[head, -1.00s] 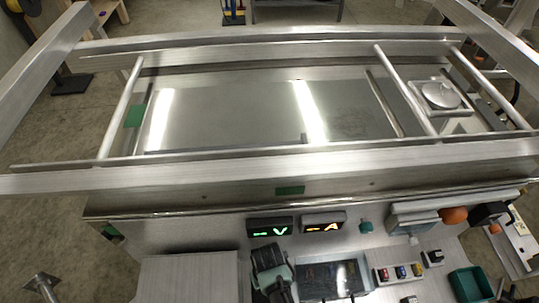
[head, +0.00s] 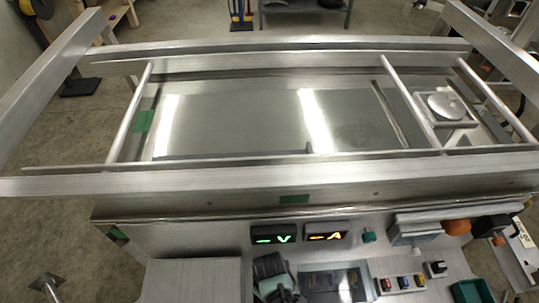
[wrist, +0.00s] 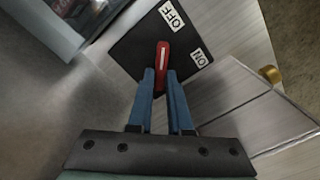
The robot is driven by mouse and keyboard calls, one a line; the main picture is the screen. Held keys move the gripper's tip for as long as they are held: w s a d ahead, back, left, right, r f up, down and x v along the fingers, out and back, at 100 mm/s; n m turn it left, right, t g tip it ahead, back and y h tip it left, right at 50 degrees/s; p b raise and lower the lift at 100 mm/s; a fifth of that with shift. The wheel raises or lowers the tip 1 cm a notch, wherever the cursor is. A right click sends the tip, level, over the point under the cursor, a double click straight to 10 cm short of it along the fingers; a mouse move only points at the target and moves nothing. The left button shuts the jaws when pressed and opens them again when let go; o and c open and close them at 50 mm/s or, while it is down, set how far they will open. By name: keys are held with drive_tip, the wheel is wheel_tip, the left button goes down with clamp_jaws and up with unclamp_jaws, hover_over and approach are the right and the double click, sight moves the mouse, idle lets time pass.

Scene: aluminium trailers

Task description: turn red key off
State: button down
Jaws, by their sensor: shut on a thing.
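The red key (wrist: 162,56) shows in the wrist view, on a black plate (wrist: 140,50) with white labels. The OFF label (wrist: 172,14) is above it and the ON label (wrist: 200,57) is to its right. The key's white line runs nearly straight up the picture, more toward OFF than ON. My gripper (wrist: 162,78) has its two blue fingers on either side of the key's near end, shut on it. The fingers hide part of the key. I cannot make out the key in the head view.
In the head view, a metal panel holds a green V display (head: 273,239), an orange A display (head: 325,236) and several coloured buttons (head: 403,283). An orange knob (head: 457,227) and a green bin (head: 472,291) are at the right. Metal rails frame the trailer.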

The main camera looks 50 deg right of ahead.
drive_tip(key=c, duration=0.8)
unclamp_jaws()
drive_tip(key=shift+c, duration=0.2)
wheel_tip(320, 180, up, 13)
drive_tip(key=shift+p, duration=0.3)
